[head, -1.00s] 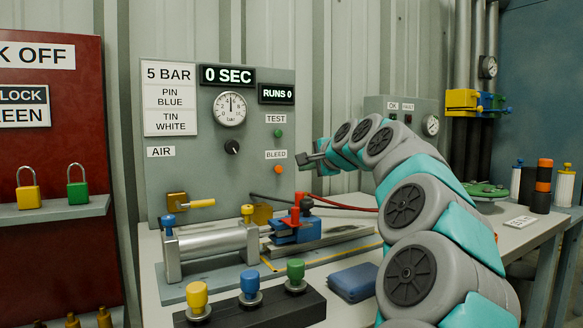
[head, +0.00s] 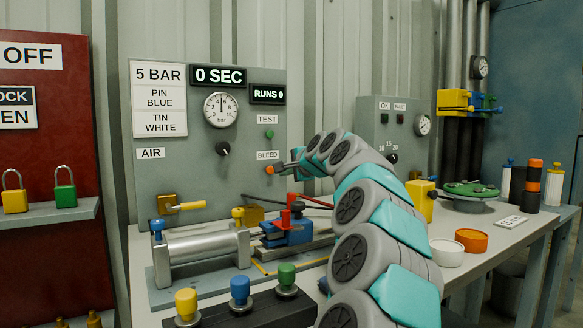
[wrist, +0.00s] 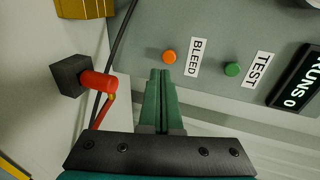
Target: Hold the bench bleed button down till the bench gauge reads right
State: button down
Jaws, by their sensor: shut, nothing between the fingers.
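The bench panel (head: 190,80) stands upright at the back of the bench. Its orange bleed button (head: 270,170) sits beneath the BLEED label and also shows in the wrist view (wrist: 169,57). My gripper (head: 280,168) is shut and empty, its tips right beside the button in the head view. In the wrist view my green fingers (wrist: 161,72) lie together, tips just short of the button; I cannot tell whether they touch it. The bench gauge (head: 221,109) has its needle pointing about straight up; its numbers are too small to read. A sign (head: 158,75) says 5 BAR.
The green test button (head: 269,134) sits above the bleed button. A red-tipped lever (wrist: 98,82) lies left of my fingers in the wrist view. A metal cylinder (head: 200,246) and a blue clamp (head: 287,233) stand on the bench below the panel.

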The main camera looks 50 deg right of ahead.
aim_at(270, 171)
jog(key=shift+r+p+x, duration=0.2)
jog(key=shift+p+x, duration=0.05)
jog(key=shift+x, duration=1.3)
jog(key=shift+r+p+x, duration=0.2)
jog(key=shift+r+x, duration=0.05)
jog(key=shift+x, duration=1.35)
jog(key=shift+w, duration=0.25)
